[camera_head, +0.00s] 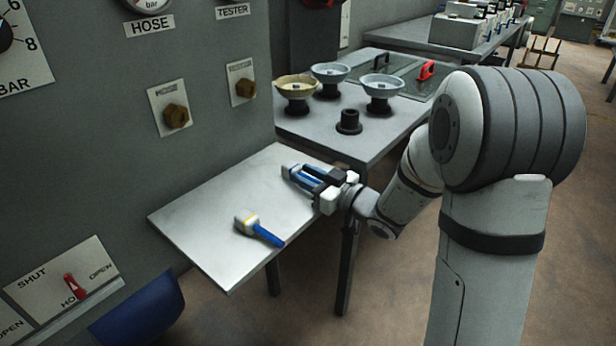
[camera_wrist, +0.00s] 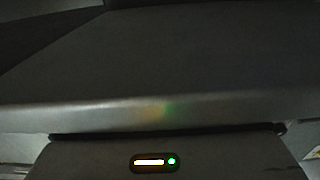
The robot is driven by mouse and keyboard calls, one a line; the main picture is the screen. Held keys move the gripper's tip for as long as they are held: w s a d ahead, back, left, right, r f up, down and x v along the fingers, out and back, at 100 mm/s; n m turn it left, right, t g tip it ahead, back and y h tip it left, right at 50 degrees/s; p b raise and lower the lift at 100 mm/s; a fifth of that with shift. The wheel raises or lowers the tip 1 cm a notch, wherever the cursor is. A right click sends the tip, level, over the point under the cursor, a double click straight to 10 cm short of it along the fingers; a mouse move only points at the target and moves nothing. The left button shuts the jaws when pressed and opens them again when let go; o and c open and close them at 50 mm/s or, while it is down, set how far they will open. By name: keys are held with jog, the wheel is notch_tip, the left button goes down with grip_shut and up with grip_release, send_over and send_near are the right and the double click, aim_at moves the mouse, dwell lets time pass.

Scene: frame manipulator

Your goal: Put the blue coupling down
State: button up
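My gripper (camera_head: 312,176) is low over the far right edge of the grey shelf (camera_head: 205,213) in the head view. A blue and pale grey piece (camera_head: 291,171), which looks like a coupling, is at its dark fingers, partly hidden by them. I cannot tell if the fingers are shut on it or whether it touches the shelf. A second piece with a blue shank, a pale head and a yellow band (camera_head: 262,233) lies on the front part of the shelf, apart from my gripper. The wrist view is dark and shows no fingers or coupling.
The grey panel (camera_head: 110,165) rises behind the shelf, with two brass fittings (camera_head: 176,116) above it. A table (camera_head: 345,143) beyond the shelf holds several bowls on stands and a black cylinder (camera_head: 348,121). The left and middle of the shelf are bare.

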jog(key=o, duration=0.4)
jog(key=shift+f, duration=0.25)
jog(key=shift+o, duration=0.2)
jog(key=shift+r+p, duration=0.3)
jog(key=s+d+f+m+g+h+p, duration=0.1)
jog(key=s+d+m+h, duration=0.3)
jog(key=d+h, duration=0.45)
jog(key=s+d+f+m+h+p, duration=0.1)
jog(key=s+d+m+h, duration=0.35)
jog(key=d, duration=0.75)
jog(key=s+a+m+g, duration=0.1)
jog(key=s+g, duration=0.3)
jog(key=s, duration=0.4)
jog(key=s+a+m+g+h, duration=0.1)
jog(key=s+a+g, duration=0.2)
jog(key=s, duration=0.6)
jog(key=shift+s+g, duration=0.25)
jog(key=shift+g, duration=0.75)
